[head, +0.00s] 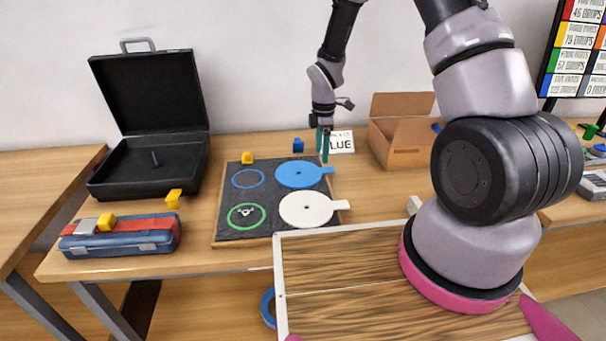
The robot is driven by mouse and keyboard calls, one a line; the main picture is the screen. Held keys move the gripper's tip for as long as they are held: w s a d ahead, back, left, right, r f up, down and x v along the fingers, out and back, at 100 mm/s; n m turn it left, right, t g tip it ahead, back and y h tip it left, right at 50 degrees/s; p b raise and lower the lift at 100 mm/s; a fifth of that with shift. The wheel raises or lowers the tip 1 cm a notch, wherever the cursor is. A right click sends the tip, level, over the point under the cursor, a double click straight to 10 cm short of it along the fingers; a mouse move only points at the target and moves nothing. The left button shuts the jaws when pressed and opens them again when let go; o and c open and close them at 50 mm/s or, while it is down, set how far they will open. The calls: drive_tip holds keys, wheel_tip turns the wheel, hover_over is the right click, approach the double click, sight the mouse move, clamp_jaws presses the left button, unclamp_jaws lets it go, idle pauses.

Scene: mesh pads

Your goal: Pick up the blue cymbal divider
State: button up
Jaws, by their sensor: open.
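The blue cymbal divider (298,174) is a flat blue disc with a small hole and a short handle pointing right. It lies on the dark board (232,216), over its upper right area. My gripper (323,156) points down with teal fingers, close above or at the handle of the blue disc. The fingers are apart, and nothing is seen held between them. Whether they touch the handle cannot be told from this view.
A white disc with a handle (306,210) lies nearer on the board, beside a blue ring (248,179) and a green ring (246,216). A white sign (342,142) and an open cardboard box (400,135) stand behind right. A black case (150,160) and a blue toolbox (120,240) are left.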

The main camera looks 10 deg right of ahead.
sight(321, 170)
drive_tip(key=shift+s+f, duration=0.15)
drive_tip(key=shift+f, duration=1.2)
drive_tip(key=shift+s+f, duration=0.1)
drive_tip(key=shift+f, duration=1.25)
drive_tip(key=shift+f, duration=0.1)
clamp_jaws()
